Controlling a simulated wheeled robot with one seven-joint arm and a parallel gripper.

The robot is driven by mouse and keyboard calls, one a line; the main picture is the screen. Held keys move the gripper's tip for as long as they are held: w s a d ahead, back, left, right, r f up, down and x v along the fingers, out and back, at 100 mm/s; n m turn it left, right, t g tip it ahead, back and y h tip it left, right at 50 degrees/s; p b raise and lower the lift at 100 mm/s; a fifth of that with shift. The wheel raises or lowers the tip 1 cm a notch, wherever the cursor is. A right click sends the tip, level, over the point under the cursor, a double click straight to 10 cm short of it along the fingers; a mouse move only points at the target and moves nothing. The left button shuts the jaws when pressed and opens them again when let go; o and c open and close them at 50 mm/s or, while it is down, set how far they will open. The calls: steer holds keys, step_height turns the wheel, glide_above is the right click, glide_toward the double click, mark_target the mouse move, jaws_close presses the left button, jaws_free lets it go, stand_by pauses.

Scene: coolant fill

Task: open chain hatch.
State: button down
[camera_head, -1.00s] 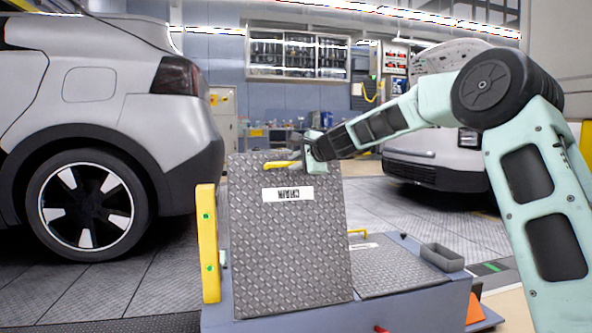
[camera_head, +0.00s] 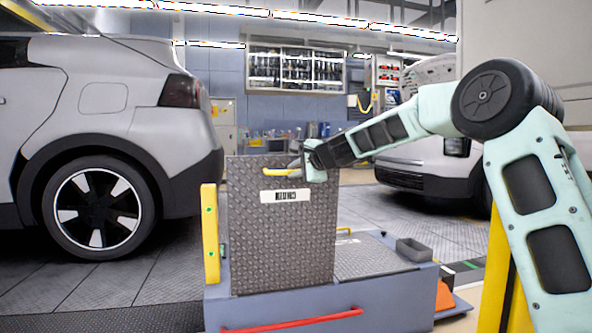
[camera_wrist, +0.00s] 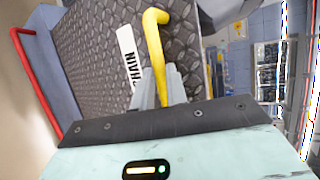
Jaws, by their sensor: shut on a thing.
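The chain hatch (camera_head: 282,242) is a grey diamond-plate lid with a white label (camera_head: 286,196), standing raised, close to upright, on the blue-grey box (camera_head: 380,305). Its yellow handle (camera_head: 281,173) is near the top edge. My gripper (camera_head: 303,168) is at that handle, reaching from the right. In the wrist view my gripper (camera_wrist: 158,90) is shut on the yellow handle (camera_wrist: 155,45), with a finger on each side of the bar. The hinge edge is not clearly seen.
A second diamond-plate lid (camera_head: 368,257) lies flat on the box to the right, with a small grey tray (camera_head: 413,250) beside it. A yellow post (camera_head: 210,233) stands at the box's left. A red bar (camera_head: 290,321) runs along the front. A silver car (camera_head: 110,130) stands at left.

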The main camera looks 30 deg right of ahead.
step_height(320, 180, down, 2)
steer(key=shift+d+f, duration=0.1)
steer(key=shift+f, duration=0.15)
steer(key=c, duration=1.4)
jaws_free()
steer(key=shift+f, duration=0.1)
steer(key=shift+w, duration=0.1)
steer(key=shift+r, duration=0.4)
steer(key=v, duration=1.7)
steer(key=shift+r, duration=0.2)
